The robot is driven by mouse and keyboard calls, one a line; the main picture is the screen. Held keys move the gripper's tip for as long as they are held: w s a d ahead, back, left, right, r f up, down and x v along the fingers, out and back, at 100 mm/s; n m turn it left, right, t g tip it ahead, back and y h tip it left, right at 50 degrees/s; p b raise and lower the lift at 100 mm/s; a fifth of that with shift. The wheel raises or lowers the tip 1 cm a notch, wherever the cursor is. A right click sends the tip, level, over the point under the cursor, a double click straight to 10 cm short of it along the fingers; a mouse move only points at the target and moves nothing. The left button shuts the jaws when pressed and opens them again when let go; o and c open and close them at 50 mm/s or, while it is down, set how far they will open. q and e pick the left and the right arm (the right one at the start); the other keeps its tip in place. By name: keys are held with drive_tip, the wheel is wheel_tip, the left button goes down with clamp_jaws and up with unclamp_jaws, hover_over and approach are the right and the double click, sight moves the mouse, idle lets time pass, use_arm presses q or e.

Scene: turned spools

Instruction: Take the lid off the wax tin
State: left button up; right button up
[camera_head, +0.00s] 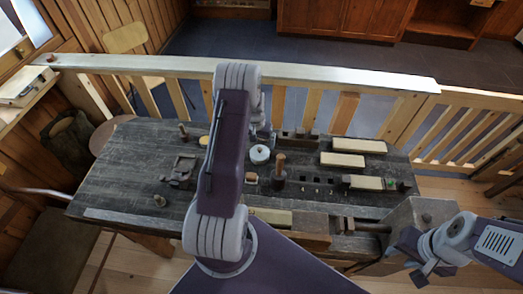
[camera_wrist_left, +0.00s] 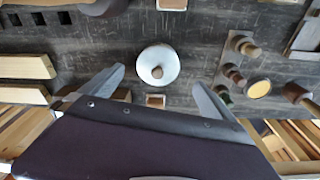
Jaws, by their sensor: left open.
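A round white tin (camera_head: 260,154), which I take to be the wax tin, stands on the dark workbench (camera_head: 120,180). In the left wrist view the tin (camera_wrist_left: 146,57) shows from above, its lid on, with a small brown knob (camera_wrist_left: 157,72) in the middle. My left gripper (camera_wrist_left: 158,82) is open and empty, its fingers spread on either side of the tin's line and apart from it. In the head view my left gripper (camera_head: 263,133) is partly hidden behind its own arm, close to the tin. My right gripper (camera_head: 418,266) is at the lower right, away from the tin; its jaws are unclear.
A dark post with a brown top (camera_head: 279,168) stands right of the tin. Pale wooden blocks (camera_head: 342,160) lie farther right. In the left wrist view a yellow-topped round piece (camera_wrist_left: 259,88) and turned pieces (camera_wrist_left: 249,49) stand at the right. A pale rail (camera_head: 330,77) runs behind the bench.

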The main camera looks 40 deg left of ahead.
sight(260, 149)
use_arm(q)
drive_tip(key=shift+w+f, duration=0.1)
drive_tip(key=shift+f, duration=0.3)
drive_tip(key=shift+w+f, duration=0.25)
drive_tip(key=f, duration=0.1)
drive_tip(key=f+p, duration=0.1)
drive_tip(key=f, duration=0.1)
drive_tip(key=f+p, duration=0.1)
drive_tip(key=shift+w+f, duration=0.2)
drive_tip(key=shift+w, duration=0.2)
drive_tip(key=shift+a+f, duration=0.15)
drive_tip(key=shift+f, duration=0.25)
use_arm(e)
drive_tip(key=shift+w+r, duration=0.2)
drive_tip(key=shift+r, duration=0.35)
drive_tip(key=shift+w+r, duration=0.2)
drive_tip(key=shift+r, duration=0.3)
use_arm(q)
drive_tip(key=shift+w, duration=0.15)
drive_tip(key=c, duration=1.3)
